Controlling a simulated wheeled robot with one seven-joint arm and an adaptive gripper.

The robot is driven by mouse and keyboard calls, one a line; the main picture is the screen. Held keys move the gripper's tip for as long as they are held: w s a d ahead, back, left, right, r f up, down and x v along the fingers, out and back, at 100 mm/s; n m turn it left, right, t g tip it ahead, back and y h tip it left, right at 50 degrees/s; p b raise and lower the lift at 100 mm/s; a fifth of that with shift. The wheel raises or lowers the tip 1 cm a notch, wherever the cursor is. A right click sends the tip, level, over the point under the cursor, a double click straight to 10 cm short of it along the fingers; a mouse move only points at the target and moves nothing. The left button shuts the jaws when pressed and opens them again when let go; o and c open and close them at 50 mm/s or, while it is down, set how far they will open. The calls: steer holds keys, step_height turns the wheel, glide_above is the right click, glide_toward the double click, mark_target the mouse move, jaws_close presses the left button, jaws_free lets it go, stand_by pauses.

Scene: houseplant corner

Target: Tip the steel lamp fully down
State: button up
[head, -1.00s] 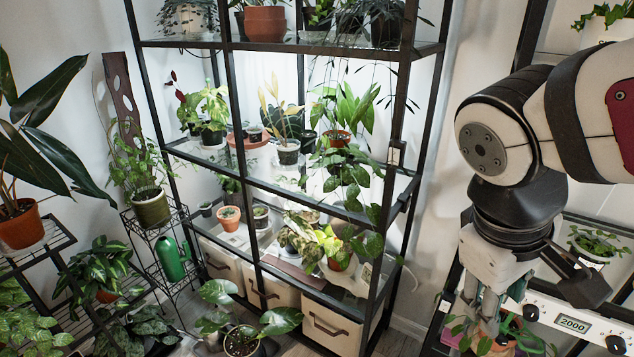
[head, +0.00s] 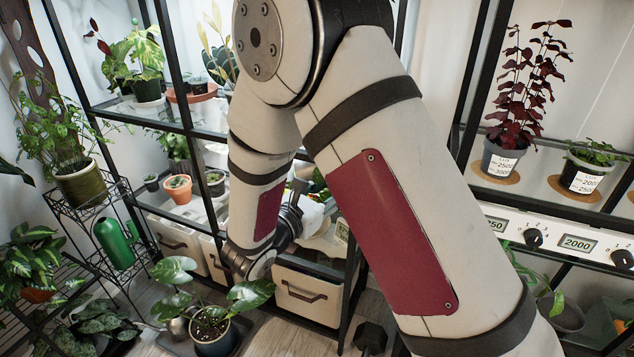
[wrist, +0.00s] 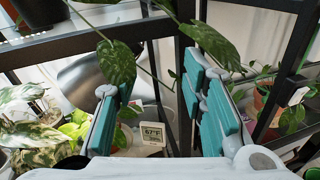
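The steel lamp shows in the wrist view as a smooth grey metal shade (wrist: 88,78) under a dark shelf bar, at left of centre. Its lower part is partly behind the left finger, and I cannot tell its exact tilt. My gripper (wrist: 160,105) has its two teal-padded fingers spread wide, with nothing held between them. The left finger overlaps the shade in the picture; I cannot see contact. In the head view my arm reaches into the shelf unit and hides the lamp and fingertips.
Hanging leaves (wrist: 117,62) dangle in front of the shade. A small thermometer (wrist: 152,138) stands beyond the fingers. Dark shelf posts and bars frame the space. In the head view, a potted plant (head: 212,325) stands on the floor and fabric bins (head: 308,297) sit below.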

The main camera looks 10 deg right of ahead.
steer(key=w+a+f+n+t+y+b, duration=0.1)
steer(key=w+a+f+n+t+y, duration=0.25)
steer(key=a+f, duration=0.3)
steer(key=d+b+x, duration=0.1)
steer(key=b+x, duration=0.1)
steer(key=x, duration=1.1)
steer(key=shift+d+h, duration=0.25)
steer(key=shift+h, duration=0.2)
steer(key=shift+s+r, duration=0.1)
steer(key=shift+s, duration=0.05)
jaws_close()
